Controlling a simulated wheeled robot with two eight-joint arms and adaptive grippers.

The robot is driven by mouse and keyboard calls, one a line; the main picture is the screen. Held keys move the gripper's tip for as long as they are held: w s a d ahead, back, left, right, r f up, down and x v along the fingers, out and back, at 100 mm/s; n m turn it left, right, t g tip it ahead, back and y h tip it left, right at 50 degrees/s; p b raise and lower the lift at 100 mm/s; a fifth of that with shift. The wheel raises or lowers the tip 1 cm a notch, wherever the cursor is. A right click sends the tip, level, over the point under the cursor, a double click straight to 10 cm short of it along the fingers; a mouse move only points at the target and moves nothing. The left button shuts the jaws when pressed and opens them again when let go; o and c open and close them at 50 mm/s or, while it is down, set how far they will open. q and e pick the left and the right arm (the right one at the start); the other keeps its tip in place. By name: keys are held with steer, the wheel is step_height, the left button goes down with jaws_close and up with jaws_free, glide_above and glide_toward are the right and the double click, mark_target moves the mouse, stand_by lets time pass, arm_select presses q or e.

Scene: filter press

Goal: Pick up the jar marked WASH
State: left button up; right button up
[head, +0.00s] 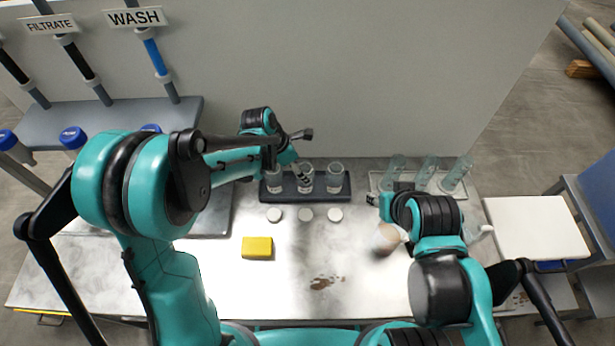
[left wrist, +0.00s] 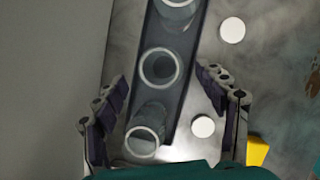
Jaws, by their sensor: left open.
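Three clear glass jars stand upright in a dark rack (head: 345,193): the left jar (head: 273,181), the middle jar (head: 305,180) and the right jar (head: 335,177). Their pale labels are too small to read, so I cannot tell which is marked WASH.
Three white lids (head: 305,214) lie before the rack. A yellow block (head: 257,248) lies front left. Tilted glass tubes (head: 427,170) stand back right. A round pale-brown thing (head: 384,239) is partly hidden by my right arm.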

arm_select(q)
steer(key=b+x, duration=0.1)
steer(key=x, duration=0.4)
steer(key=shift+a+f, duration=0.1)
steer(key=shift+f, duration=0.05)
steer(key=shift+s, duration=0.1)
steer(key=c, duration=1.2)
steer(key=shift+c, duration=0.2)
